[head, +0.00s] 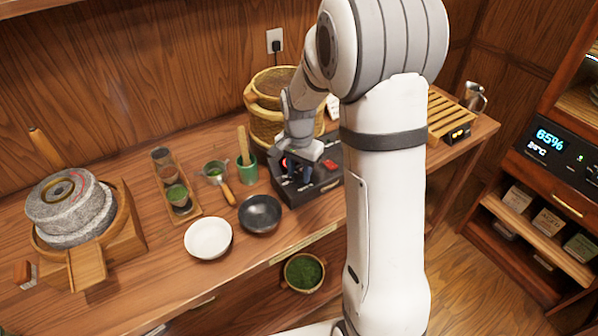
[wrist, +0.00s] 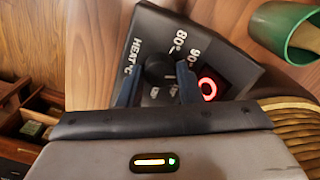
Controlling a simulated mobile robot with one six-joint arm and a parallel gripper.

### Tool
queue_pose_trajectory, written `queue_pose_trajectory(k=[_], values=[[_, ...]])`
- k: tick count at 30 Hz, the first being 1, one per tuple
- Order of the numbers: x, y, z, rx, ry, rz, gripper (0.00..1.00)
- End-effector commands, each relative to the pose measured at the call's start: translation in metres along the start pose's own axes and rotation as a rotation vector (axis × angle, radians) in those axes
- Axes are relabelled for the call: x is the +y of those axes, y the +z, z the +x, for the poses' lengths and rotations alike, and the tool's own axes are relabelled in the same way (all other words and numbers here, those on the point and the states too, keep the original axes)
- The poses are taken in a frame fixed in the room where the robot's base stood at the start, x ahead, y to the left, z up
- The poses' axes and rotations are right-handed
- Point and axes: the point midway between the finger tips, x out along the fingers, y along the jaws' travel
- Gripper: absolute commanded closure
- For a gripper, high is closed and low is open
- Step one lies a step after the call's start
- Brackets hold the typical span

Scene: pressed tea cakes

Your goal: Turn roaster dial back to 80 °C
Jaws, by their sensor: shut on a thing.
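The round black dial (wrist: 155,66) sits below these markings, between the two dark blue fingers of my gripper (wrist: 158,80). The gripper is shut on the dial, with one finger on each side. The dial's exact setting is hard to read. In the head view my gripper (head: 291,165) is over the box's left part, and the dial is mostly hidden.
A red-lit ring (wrist: 208,88) is close beside the right finger. The woven basket (head: 262,126) rises behind the box. A black bowl (head: 260,213), a white bowl (head: 208,238) and a green whisk cup (head: 247,171) stand to the left. A slatted wooden rack (head: 452,118) is at right.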

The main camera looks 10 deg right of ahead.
Motion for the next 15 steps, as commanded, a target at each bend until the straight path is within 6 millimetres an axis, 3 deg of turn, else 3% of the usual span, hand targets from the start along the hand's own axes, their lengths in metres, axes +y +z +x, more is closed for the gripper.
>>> queue_pose_trajectory(k=[15], values=[[-0.0008,-0.0004,-0.0002,0.003,-0.002,-0.489,0.91]])
